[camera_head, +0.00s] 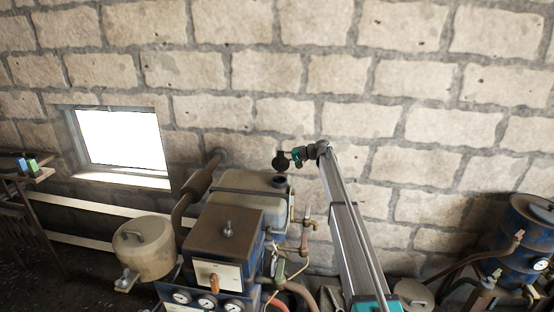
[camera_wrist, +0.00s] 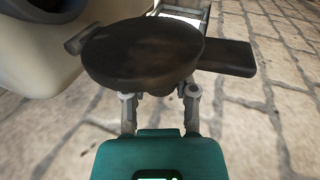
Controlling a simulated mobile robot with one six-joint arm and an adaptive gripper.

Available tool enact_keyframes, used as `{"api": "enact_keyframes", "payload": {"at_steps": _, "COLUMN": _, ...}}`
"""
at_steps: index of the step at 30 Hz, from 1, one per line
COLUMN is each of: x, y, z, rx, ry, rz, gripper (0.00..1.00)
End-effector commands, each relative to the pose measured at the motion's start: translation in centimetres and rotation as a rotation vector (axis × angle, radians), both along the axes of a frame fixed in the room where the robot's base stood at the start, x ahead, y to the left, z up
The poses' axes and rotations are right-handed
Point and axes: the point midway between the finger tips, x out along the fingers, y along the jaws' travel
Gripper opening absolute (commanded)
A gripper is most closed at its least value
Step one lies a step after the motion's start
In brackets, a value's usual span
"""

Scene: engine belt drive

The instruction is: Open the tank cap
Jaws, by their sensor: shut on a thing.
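The tank cap (camera_wrist: 140,50) is a dark, worn round disc with a flat tab on its right and a smaller stub on its left in the wrist view. My gripper (camera_head: 292,156) is shut on it. In the head view the cap (camera_head: 281,162) is a small dark disc held above the tank (camera_head: 250,185), apart from it. The tank's dark filler neck (camera_head: 279,181) shows below the cap. In the wrist view a pale body with a dark round opening (camera_wrist: 38,10) is at the upper left. The fingertips are partly hidden behind the cap.
The engine has a brown box (camera_head: 222,235) with gauges in front of the tank, and pipes beside it. A beige canister (camera_head: 144,247) stands at the left, a blue drum (camera_head: 522,250) at the right. The stone wall (camera_head: 420,95) is behind, with a bright window (camera_head: 122,138).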

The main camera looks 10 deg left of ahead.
Motion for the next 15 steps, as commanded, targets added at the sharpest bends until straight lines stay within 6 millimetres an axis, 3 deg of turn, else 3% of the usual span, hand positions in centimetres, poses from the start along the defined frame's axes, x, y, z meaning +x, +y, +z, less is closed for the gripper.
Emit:
{"api": "enact_keyframes", "payload": {"at_steps": 1, "x": 0.5, "y": -0.8, "z": -0.5, "rx": -0.010, "ry": 0.040, "rz": -0.005, "gripper": 0.00}}
{"api": "enact_keyframes", "payload": {"at_steps": 15, "x": 1.7, "y": -0.8, "z": -1.5, "rx": -0.005, "ry": 0.330, "rz": -0.004, "gripper": 0.00}}
